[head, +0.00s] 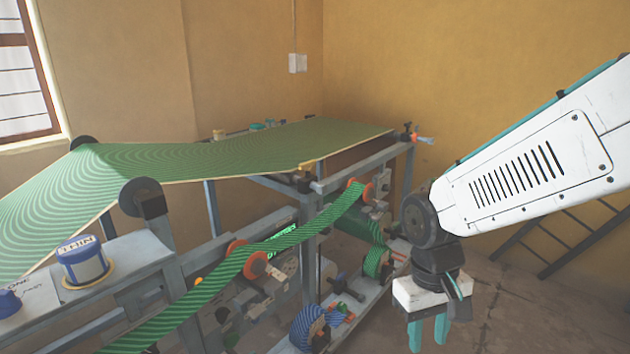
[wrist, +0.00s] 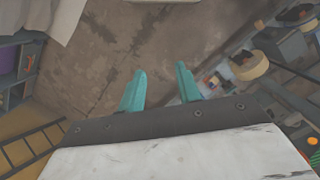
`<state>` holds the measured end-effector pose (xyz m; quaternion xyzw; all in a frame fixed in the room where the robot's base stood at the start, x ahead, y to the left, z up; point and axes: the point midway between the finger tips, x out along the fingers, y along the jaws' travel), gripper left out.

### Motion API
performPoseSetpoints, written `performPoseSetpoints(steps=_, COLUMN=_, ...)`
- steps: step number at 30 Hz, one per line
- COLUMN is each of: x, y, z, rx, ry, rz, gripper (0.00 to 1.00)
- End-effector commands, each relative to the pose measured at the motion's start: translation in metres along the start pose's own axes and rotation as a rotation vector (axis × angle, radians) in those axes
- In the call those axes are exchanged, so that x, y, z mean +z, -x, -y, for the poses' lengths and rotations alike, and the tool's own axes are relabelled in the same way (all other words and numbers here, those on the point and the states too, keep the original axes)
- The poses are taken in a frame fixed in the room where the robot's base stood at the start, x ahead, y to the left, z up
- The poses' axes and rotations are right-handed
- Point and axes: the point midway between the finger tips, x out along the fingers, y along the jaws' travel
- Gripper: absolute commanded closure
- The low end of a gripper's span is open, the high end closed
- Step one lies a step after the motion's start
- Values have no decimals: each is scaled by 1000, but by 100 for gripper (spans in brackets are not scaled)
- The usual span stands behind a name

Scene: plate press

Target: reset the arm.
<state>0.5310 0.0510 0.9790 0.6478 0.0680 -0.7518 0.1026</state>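My gripper (head: 428,333) hangs at the lower right of the head view, below my white arm, with its teal fingers pointing down. It is to the right of the plate press and apart from it. In the wrist view my gripper (wrist: 160,88) shows two teal fingers spread with a gap between them. Only bare floor shows between the fingers, and nothing is held.
The press frame (head: 310,215) carries a large green patterned sheet (head: 230,150) and a green striped belt (head: 300,235). A blue-and-white container (head: 82,260) stands at the left. A dark ladder-like rack (head: 570,240) leans by the right wall. Floor (wrist: 90,60) under my gripper is clear.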

Motion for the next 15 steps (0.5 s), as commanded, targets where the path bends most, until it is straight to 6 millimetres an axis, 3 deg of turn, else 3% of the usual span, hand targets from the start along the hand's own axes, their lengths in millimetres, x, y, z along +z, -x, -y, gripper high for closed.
performPoseSetpoints(steps=3, x=44, y=28, z=-16, rx=-16, ry=-29, rz=10, gripper=66)
performPoseSetpoints(steps=9, x=105, y=61, z=-34, rx=-38, ry=-101, rz=-29, gripper=66)
performPoseSetpoints(steps=15, x=134, y=83, z=-46, rx=-40, ry=-188, rz=-174, gripper=66)
